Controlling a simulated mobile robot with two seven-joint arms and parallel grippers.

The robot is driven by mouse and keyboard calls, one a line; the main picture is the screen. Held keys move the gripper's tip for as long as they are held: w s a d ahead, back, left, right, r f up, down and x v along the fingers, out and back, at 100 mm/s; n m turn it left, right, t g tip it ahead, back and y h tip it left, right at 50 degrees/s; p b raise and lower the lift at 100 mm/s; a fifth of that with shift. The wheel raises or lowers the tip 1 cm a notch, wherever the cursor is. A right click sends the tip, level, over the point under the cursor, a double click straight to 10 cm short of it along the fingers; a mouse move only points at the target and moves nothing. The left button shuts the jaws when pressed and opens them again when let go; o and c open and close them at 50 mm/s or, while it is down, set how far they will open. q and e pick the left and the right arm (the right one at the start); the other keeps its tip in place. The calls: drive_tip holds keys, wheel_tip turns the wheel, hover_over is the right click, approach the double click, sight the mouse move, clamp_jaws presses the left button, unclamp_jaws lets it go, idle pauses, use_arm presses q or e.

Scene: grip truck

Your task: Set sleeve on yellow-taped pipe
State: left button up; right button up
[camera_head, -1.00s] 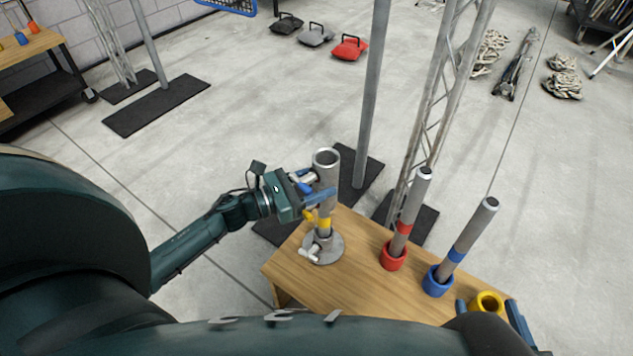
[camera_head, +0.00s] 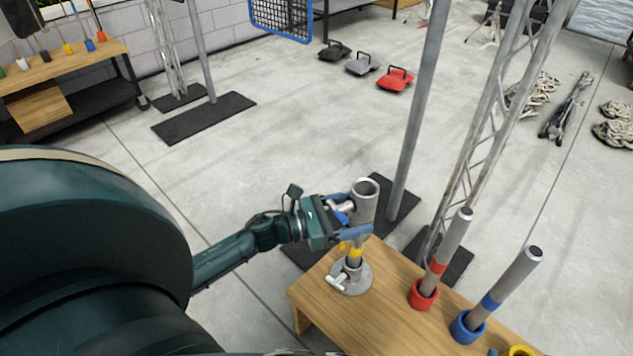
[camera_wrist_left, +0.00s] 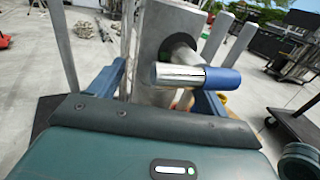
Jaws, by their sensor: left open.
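The grey sleeve (camera_head: 364,203) is an open-topped tube with a blue-gripped T-handle (camera_wrist_left: 220,78). In the left wrist view the sleeve (camera_wrist_left: 170,25) stands between the fingers; contact is unclear. Only a possible sliver of my right gripper (camera_head: 492,352) shows at the bottom edge.
A red-taped pipe (camera_head: 450,240) in a red collar and a blue-taped pipe (camera_head: 510,278) in a blue collar stand to the right. A yellow collar (camera_head: 521,351) is at the bottom edge. A metal pole (camera_head: 417,110) and truss (camera_head: 487,130) rise behind the table.

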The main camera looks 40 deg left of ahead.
use_arm(q)
drive_tip(key=v, duration=1.2)
drive_tip(key=shift+s+a+p, duration=0.3)
use_arm(e)
drive_tip(key=shift+s+d+g, duration=0.1)
drive_tip(key=shift+g, duration=0.2)
